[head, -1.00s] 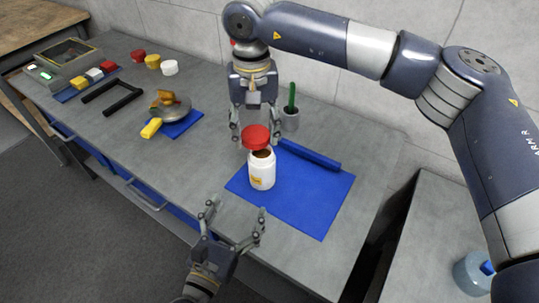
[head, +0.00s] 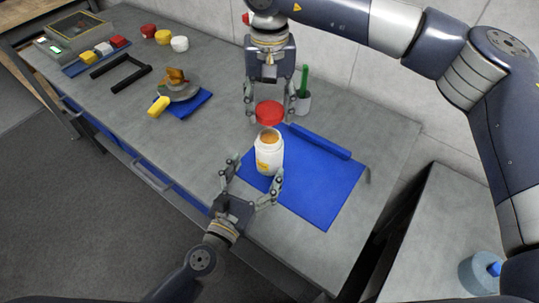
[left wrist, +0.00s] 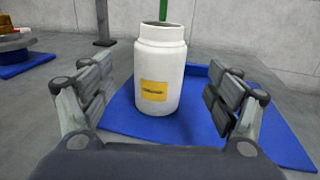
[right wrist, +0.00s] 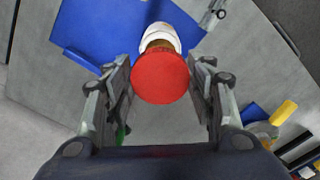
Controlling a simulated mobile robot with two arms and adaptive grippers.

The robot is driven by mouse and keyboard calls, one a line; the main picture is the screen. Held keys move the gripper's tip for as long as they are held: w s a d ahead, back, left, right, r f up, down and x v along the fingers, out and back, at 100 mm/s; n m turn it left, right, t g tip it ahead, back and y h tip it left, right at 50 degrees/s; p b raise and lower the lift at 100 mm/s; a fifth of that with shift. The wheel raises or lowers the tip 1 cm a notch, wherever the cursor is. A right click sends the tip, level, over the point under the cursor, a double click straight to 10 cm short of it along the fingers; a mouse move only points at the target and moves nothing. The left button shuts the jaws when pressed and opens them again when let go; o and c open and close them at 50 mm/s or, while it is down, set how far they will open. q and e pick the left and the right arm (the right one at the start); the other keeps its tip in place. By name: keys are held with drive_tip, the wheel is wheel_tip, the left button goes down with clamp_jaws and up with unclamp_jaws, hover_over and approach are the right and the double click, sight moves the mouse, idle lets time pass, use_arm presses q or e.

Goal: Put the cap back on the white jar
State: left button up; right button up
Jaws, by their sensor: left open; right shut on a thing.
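The white jar (head: 269,156) stands upright and uncapped on the blue mat (head: 325,190), with brown contents showing at its mouth. It also shows in the left wrist view (left wrist: 160,75) with a yellow label. My right gripper (head: 269,112) is shut on the red cap (head: 270,111), holding it above and slightly behind the jar's mouth, apart from it. The right wrist view shows the cap (right wrist: 160,78) between the fingers, partly covering the jar. My left gripper (head: 253,180) is open, its fingers spread to either side of the jar's near side, not visibly touching it.
A rolled blue edge (head: 320,141) lies along the mat's back. A grey cup (head: 302,103) with a green stick stands behind. Left are a round metal device (head: 180,92), a black handle frame (head: 121,78) and several coloured caps (head: 163,37). The table's front edge is near my left arm.

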use_arm(q)
drive_tip(key=x, duration=0.7)
drive_tip(key=shift+w+d, duration=0.15)
drive_tip(key=shift+w, duration=0.15)
drive_tip(key=shift+c, duration=0.4)
drive_tip(key=c, duration=1.5)
use_arm(e)
hover_over(270, 142)
drive_tip(key=shift+f, duration=2.5)
drive_tip(key=shift+f, duration=0.1)
drive_tip(key=shift+f, duration=0.8)
drive_tip(key=shift+f, duration=0.55)
